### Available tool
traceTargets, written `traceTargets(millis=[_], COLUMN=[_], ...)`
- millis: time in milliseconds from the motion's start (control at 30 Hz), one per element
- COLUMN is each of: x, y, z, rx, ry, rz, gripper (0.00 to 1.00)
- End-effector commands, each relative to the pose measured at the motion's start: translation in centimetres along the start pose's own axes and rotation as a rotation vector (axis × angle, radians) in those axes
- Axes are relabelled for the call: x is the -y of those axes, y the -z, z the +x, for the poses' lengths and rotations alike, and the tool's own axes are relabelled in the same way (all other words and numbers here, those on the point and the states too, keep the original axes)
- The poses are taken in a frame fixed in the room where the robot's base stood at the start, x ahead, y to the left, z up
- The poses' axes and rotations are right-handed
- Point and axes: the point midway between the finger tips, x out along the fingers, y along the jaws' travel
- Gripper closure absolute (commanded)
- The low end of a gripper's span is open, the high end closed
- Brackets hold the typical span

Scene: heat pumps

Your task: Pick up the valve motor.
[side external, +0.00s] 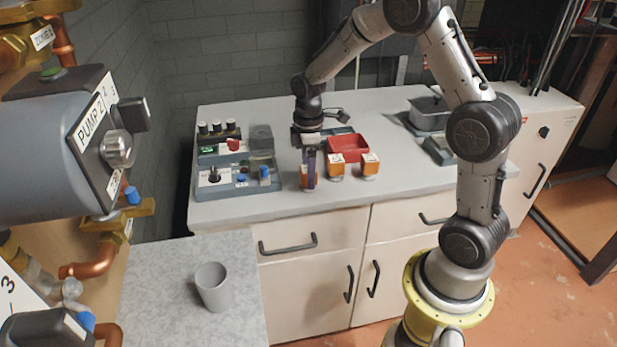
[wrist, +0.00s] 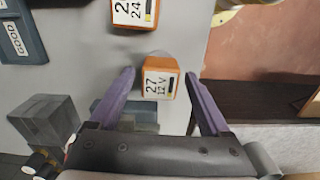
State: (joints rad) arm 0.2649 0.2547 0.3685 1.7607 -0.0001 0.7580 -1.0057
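Several orange-and-white valve motors stand on the grey worktop. The left one (side external: 304,182) is partly hidden by my gripper (side external: 309,183); a middle one (side external: 336,167) and a right one (side external: 370,166) stand beside it. In the wrist view, a motor labelled "27 12 V" (wrist: 160,79) lies between the purple fingertips of my gripper (wrist: 159,74). The fingers are open, with a visible gap on each side of the motor. A second motor, its label partly cut off and showing "24" (wrist: 134,12), is at the top edge.
A red bin (side external: 348,147) stands behind the motors. A grey cup (side external: 212,287) stands on the nearer counter. A tray marked "GOOD" (wrist: 20,38) shows in the wrist view.

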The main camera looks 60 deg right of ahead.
Motion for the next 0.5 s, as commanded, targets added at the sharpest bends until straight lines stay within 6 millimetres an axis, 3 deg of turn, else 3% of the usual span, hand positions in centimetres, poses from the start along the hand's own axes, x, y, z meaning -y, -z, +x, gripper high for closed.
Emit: traceTargets(millis=[67,400,500], x=[0.00,-0.01,-0.02], y=[0.00,0.01,0.01], z=[-0.03,-0.06,-0.07], rx=[0.000,0.000,0.000], ry=[0.000,0.000,-0.001], rz=[0.000,0.000,0.000], gripper=[0.36,0.97,1.00])
